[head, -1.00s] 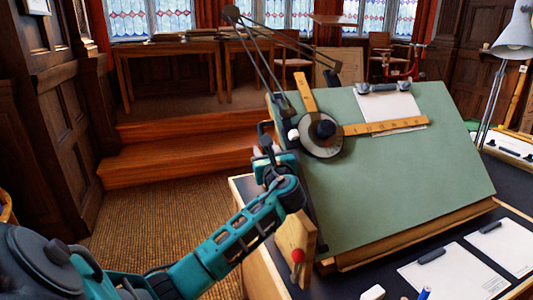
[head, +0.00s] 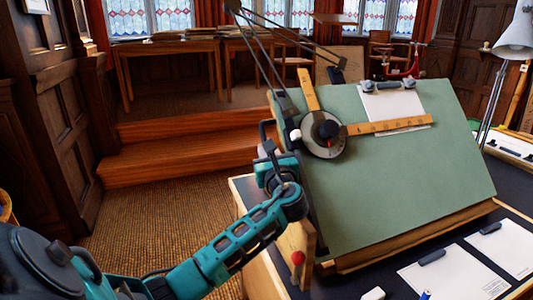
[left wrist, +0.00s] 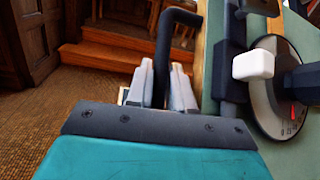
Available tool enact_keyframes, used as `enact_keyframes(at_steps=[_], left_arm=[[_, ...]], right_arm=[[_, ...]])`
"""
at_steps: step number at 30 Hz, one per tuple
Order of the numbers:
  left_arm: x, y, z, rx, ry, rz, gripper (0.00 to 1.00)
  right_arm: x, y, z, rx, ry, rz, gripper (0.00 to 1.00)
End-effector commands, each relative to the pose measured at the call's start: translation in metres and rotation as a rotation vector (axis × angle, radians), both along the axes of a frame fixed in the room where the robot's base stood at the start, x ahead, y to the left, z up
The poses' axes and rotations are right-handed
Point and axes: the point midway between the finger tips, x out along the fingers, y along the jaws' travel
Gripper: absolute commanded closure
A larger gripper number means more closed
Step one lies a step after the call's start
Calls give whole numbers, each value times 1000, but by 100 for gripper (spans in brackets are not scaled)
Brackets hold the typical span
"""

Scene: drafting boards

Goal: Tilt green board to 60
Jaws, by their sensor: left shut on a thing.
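The green board (head: 400,190) stands tilted on its wooden base on the near desk, its upper edge away from me. A dark bent handle (left wrist: 180,16) sticks out at the board's left edge. My left gripper (left wrist: 161,85) is shut on this handle; in the head view the gripper (head: 268,152) is beside the board's left edge, partly hidden by its own wrist. A red knob (head: 297,258) sits on a wooden side piece below the board's left side. The angle cannot be read. My right gripper is not in view.
A drafting arm with a round protractor head (head: 325,135) and wooden rulers (head: 390,125) lies over the board. A clipped paper (head: 400,103) is near its top. White sheets (head: 455,275) and a lamp (head: 515,40) are on the right. Carpet (head: 165,225) is free at left.

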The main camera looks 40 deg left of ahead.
Motion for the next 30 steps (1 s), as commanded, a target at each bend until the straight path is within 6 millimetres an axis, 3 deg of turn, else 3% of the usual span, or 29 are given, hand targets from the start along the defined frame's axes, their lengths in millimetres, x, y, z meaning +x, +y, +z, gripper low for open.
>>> enact_keyframes(at_steps=[1,7,19,20,21,25,30], left_arm=[[-4,-14,10,34,-18,-11,100],[-17,-40,28,140,-78,-14,100],[-21,-48,32,172,-95,-13,100],[-21,-48,32,172,-95,-13,78],[-21,-48,32,172,-95,-13,74],[-21,-47,32,171,-95,-12,61],[-21,-46,32,172,-94,-11,60]], right_arm=[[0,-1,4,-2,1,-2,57],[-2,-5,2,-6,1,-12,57],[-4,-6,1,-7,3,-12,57],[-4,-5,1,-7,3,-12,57],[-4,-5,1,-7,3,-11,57],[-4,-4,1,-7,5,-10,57],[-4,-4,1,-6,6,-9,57]])
